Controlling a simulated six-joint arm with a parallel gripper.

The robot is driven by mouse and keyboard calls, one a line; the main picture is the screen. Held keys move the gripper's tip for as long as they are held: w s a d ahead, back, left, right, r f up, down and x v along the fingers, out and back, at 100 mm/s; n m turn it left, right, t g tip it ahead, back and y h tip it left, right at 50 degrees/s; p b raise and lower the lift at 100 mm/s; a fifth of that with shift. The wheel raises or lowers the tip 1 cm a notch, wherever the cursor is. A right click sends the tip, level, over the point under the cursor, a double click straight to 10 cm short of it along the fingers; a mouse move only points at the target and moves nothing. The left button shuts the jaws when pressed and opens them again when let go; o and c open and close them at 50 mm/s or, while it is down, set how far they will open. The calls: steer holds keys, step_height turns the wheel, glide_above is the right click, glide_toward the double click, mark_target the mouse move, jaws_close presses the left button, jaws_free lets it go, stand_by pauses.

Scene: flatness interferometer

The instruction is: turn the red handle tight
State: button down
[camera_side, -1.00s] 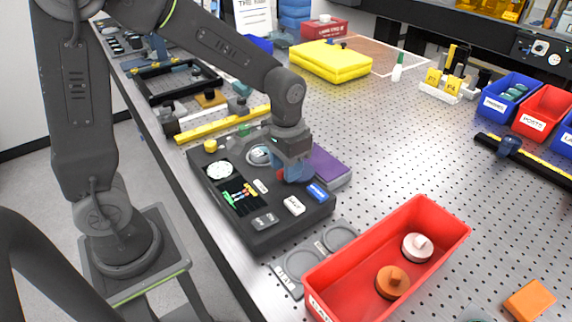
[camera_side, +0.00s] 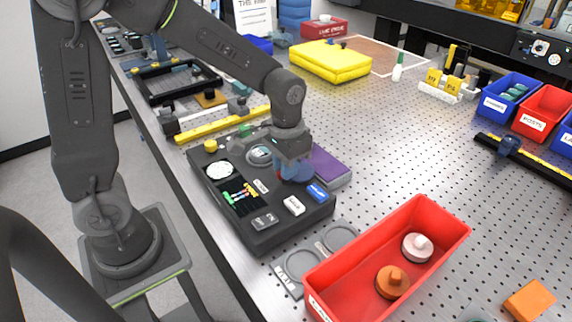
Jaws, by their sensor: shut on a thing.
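My gripper (camera_side: 295,172) points down over the right back part of the black instrument box (camera_side: 262,236). It is shut at the place of the red handle, with its fingers close to the box top. The red handle is hidden almost entirely behind the gripper, so its angle cannot be told. The box top also carries a round white dial (camera_side: 219,169), a yellow knob (camera_side: 210,146), a strip of coloured parts (camera_side: 241,195), a white labelled block (camera_side: 294,205) and a blue labelled block (camera_side: 317,191).
A red bin (camera_side: 340,284) with an orange and a white knobbed disc stands in front right. A purple block (camera_side: 330,167) lies just right of my gripper. A yellow bar (camera_side: 225,124) lies behind the box.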

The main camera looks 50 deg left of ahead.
steer(key=shift+n, duration=0.3)
steer(key=n, duration=1.6)
steer(key=shift+n, duration=0.3)
stand_by(0.4)
steer(key=c, duration=1.1)
jaws_free()
steer(key=shift+c, duration=0.2)
steer(key=shift+r, duration=0.1)
